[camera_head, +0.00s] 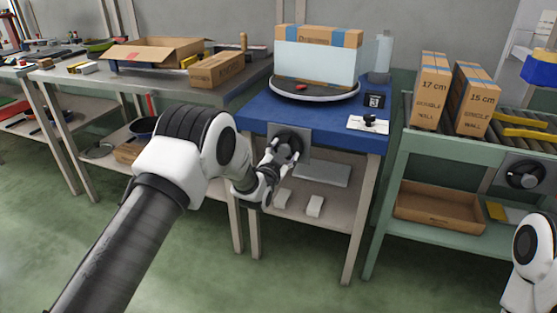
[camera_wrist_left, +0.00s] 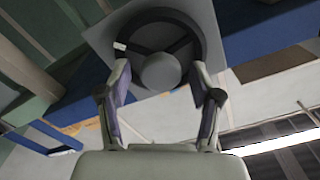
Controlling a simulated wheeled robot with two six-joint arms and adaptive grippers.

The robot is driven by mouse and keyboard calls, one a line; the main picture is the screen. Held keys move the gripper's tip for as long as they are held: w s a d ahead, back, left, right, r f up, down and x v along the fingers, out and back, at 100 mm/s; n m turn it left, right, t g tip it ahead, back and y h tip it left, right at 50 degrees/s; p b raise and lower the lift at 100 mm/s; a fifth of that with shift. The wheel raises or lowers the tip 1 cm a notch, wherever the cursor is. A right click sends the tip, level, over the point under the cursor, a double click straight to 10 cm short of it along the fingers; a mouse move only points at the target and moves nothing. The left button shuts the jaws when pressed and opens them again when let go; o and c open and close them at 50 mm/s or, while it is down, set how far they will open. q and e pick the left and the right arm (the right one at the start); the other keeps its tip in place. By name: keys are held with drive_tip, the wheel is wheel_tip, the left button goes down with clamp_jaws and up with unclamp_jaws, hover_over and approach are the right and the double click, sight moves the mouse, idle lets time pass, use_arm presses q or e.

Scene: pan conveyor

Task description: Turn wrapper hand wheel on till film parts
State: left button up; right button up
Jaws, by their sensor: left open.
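The wrapper's dark hand wheel (camera_head: 291,139) sits on a grey plate at the front of the blue table. In the left wrist view the wheel (camera_wrist_left: 196,30) shows its rim, spokes and round grey hub. My left gripper (camera_head: 282,152) is at the wheel. Its open fingers (camera_wrist_left: 160,78) stand either side of the hub, near the rim's lower part; I cannot tell whether they touch it. A box (camera_head: 318,36) stands on the round turntable (camera_head: 315,96), its lower part covered by pale film (camera_head: 315,66). My right gripper is out of view.
An upright film roll (camera_head: 381,56) stands right of the turntable. A green conveyor stand (camera_head: 400,160) to the right holds two tall cartons (camera_head: 431,92) and has another wheel (camera_head: 524,174). A grey bench (camera_head: 130,84) with an open carton is at left.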

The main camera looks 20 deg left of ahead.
use_arm(q)
drive_tip(key=s, duration=1.1)
drive_tip(key=shift+a, duration=0.2)
drive_tip(key=s+f+g, duration=0.2)
drive_tip(key=s+f, duration=0.1)
drive_tip(key=f, duration=0.4)
drive_tip(key=s+f+g, duration=0.1)
drive_tip(key=s+f, duration=0.3)
drive_tip(key=f, duration=0.2)
drive_tip(key=s+a+f+n+g, duration=0.15)
drive_tip(key=s+f+g, duration=0.25)
drive_tip(key=s+f, duration=0.55)
drive_tip(key=s+f+n+g, duration=0.2)
drive_tip(key=s+f+g, duration=0.35)
drive_tip(key=s, duration=0.65)
drive_tip(key=s+f+n+g, duration=0.1)
drive_tip(key=s+n+g, duration=0.35)
drive_tip(key=s, duration=1.15)
wheel_tip(320, 180, up, 24)
drive_tip(key=m+g+p, duration=0.1)
drive_tip(key=p, duration=2.4)
drive_tip(key=shift+w+r+y, duration=0.25)
drive_tip(key=shift+w+y, duration=0.05)
